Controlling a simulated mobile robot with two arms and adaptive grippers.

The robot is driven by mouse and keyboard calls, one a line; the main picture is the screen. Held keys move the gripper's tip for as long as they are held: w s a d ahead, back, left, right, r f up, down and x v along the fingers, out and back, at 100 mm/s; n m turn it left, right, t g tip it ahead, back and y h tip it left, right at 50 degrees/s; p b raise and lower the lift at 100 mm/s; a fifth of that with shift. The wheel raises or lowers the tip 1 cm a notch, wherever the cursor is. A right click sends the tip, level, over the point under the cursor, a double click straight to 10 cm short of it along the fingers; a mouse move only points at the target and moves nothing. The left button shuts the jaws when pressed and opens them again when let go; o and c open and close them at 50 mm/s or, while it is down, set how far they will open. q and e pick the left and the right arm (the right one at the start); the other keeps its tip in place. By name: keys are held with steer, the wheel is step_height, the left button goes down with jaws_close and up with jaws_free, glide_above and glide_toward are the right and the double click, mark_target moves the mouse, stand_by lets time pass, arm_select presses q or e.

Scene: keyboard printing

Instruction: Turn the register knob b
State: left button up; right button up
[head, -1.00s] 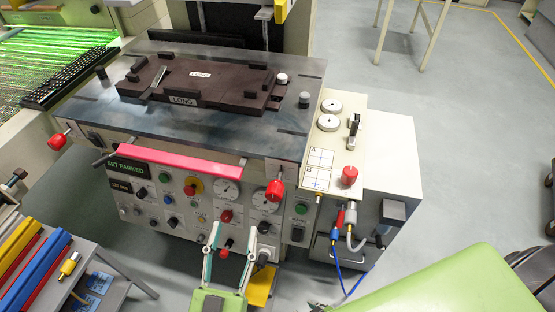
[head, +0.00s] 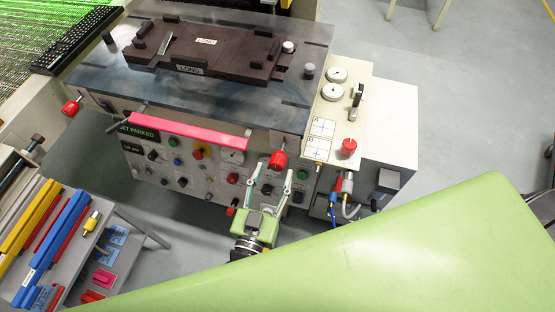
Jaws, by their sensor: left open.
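The machine's bed (head: 95,82) has a red knob (head: 277,160) at its near right corner and another red knob (head: 71,106) at its left. A third red knob (head: 349,147) stands on the cream side panel (head: 312,150), beside cards marked A and B. I cannot read which knob is register knob b. My left gripper (head: 272,174) is open and empty, its fingers pointing up at the machine's front. In the picture its tips lie either side of and just below the near right red knob; contact cannot be told. My right gripper is not in view.
The front control panel (head: 140,170) carries dials, buttons and small knobs. A pink bar (head: 190,131) runs along the bed's front edge. A grey rack (head: 150,232) with coloured bars stands at lower left. Cables (head: 350,208) hang below the side panel.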

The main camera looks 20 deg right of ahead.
mark_target(276, 168)
arm_select(q)
steer(key=shift+x, duration=2.25)
steer(key=shift+c, duration=0.4)
steer(key=c, duration=1)
steer(key=shift+c, duration=0.2)
